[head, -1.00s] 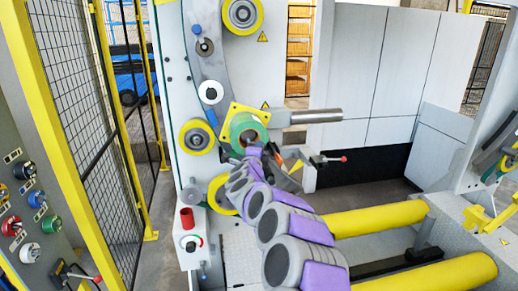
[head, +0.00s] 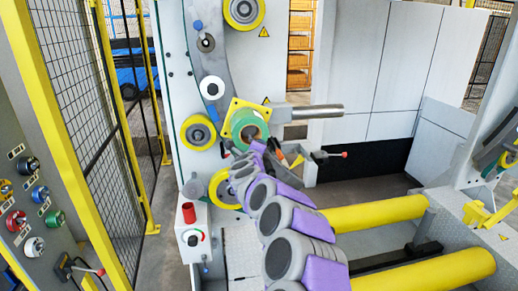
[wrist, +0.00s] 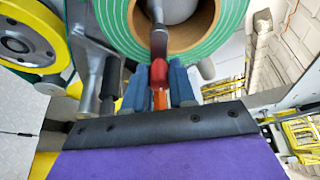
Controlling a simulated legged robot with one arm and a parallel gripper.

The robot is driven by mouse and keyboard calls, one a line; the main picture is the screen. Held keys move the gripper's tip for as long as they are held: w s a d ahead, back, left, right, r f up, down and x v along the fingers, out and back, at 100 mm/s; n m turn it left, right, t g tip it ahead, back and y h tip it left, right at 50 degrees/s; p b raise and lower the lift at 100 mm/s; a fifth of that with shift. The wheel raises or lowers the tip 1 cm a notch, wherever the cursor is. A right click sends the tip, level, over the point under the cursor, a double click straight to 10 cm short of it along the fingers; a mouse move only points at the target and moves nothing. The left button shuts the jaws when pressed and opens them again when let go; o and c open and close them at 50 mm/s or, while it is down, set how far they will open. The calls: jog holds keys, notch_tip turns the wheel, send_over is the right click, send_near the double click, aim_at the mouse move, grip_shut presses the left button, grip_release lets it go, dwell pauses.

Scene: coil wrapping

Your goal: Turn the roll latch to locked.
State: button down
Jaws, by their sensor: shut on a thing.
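The roll latch shows in the wrist view as a lever with a red grip (wrist: 158,72) and a grey shaft running up in front of the roll's open core. My gripper (wrist: 160,92) has its two blue fingers on either side of the red grip and is shut on it. The green roll (wrist: 118,20) with its brown core fills the top of the wrist view; in the head view it is the green ring (head: 248,124) on the yellow plate. In the head view my arm covers most of the latch, and its locked or unlocked state cannot be told.
A grey bar (head: 312,112) sticks out right of the roll. A lever with a red knob (head: 343,155) stands right of my gripper. Yellow rollers (head: 375,215) lie at the lower right. A control panel (head: 30,215) and yellow-framed fence (head: 100,130) stand at the left.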

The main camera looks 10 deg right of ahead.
jog(key=shift+f, duration=0.3)
jog(key=c, duration=0.9)
grip_release()
jog(key=shift+w, duration=0.15)
jog(key=shift+r, duration=0.1)
jog(key=shift+r, duration=0.1)
jog(key=v, duration=1.7)
jog(key=shift+a, duration=0.15)
